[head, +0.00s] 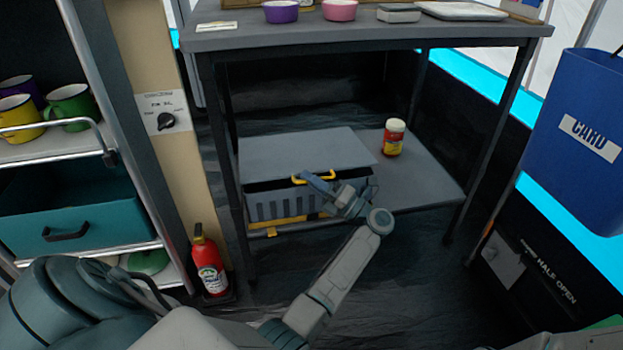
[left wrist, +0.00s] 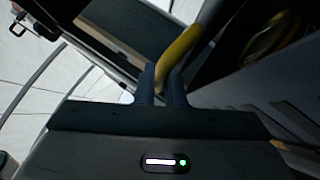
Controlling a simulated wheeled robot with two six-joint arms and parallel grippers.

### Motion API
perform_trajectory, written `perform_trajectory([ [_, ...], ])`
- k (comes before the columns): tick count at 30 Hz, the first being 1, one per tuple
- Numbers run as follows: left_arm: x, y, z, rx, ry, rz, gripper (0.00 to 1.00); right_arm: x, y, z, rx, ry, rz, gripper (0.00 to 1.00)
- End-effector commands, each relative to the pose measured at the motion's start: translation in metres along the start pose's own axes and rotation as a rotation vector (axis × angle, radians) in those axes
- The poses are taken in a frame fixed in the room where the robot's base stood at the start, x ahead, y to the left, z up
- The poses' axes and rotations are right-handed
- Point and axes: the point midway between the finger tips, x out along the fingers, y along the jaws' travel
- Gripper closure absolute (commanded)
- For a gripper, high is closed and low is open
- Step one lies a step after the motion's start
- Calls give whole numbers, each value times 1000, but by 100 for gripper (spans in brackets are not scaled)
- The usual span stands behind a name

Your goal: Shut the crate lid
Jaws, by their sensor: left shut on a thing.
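The grey crate (head: 265,210) sits on the low shelf under the table, its ribbed front facing me. Its flat grey lid (head: 300,150) is partly open, with a dark gap between its front edge and the crate rim. A yellow handle (head: 326,176) is at the lid's front edge. My left gripper (head: 308,177) is shut on this handle. In the left wrist view the fingers (left wrist: 164,84) close around the yellow handle (left wrist: 180,50). A blurred yellow thing (left wrist: 270,35) shows to the right there. My right gripper is not in view.
A red and yellow jar (head: 394,138) stands on the low shelf right of the crate. A red extinguisher (head: 209,263) stands at the left. Table legs frame the shelf. A blue bin (head: 577,110) hangs at the right. The dark floor in front is clear.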

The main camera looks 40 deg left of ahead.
Motion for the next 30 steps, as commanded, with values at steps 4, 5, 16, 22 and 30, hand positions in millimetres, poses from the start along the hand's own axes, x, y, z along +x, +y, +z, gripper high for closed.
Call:
perform_trajectory([
  [4, -1, -2, -1, 6, -1, -4, 100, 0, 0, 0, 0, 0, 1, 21],
  [5, -1, -2, -1, 6, -1, -4, 100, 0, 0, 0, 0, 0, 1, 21],
  [16, -1, -2, -1, 7, 0, -5, 82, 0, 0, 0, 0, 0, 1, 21],
  [22, -4, -2, -1, 8, -1, -6, 82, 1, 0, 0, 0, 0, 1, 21],
  [30, -48, 0, 1, 12, -4, -13, 82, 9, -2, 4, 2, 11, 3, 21],
])
